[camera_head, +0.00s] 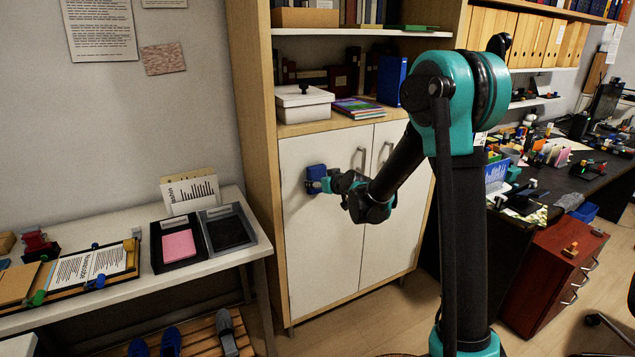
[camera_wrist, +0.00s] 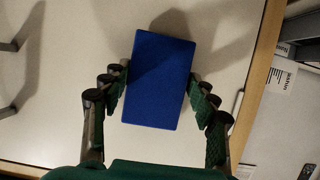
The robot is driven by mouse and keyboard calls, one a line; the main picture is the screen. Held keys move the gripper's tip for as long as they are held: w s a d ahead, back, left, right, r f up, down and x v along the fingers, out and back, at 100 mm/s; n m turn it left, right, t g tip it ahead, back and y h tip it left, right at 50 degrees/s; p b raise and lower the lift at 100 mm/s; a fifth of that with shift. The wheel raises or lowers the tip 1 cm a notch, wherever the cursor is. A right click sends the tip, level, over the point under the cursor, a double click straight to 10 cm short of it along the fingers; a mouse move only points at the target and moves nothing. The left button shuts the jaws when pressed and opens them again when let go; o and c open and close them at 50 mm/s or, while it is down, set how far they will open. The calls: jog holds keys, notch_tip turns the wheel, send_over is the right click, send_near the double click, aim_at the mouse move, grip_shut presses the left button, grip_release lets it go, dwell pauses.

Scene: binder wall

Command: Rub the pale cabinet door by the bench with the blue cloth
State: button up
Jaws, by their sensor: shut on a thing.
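The pale cabinet door (camera_head: 314,252) stands beside the bench, the left of two doors under open shelves. It fills most of the wrist view (camera_wrist: 65,100). The blue cloth (camera_head: 316,174) is a folded block at the upper part of that door. In the wrist view the blue cloth (camera_wrist: 160,80) sits between my fingers. My gripper (camera_head: 327,183) is shut on it, and in the wrist view my gripper (camera_wrist: 160,92) has a finger on each side. The cloth is against or very near the door; I cannot tell whether it touches.
The bench (camera_head: 130,288) at the left carries paper trays (camera_head: 176,262), clipboards and clips. Shoes sit on a slatted rack below. A door handle (camera_head: 361,158) is right of the cloth. A white box (camera_head: 304,104) stands on the shelf above. A cluttered dark desk (camera_head: 570,185) is at right.

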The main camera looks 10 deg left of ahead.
jog(key=shift+s+d, duration=0.75)
jog(key=shift+s, duration=0.35)
jog(key=shift+s+d, duration=0.75)
jog(key=shift+s, duration=0.3)
jog(key=shift+s+d, duration=0.4)
jog(key=shift+s, duration=0.25)
jog(key=shift+s+d, duration=0.4)
jog(key=shift+s, duration=0.2)
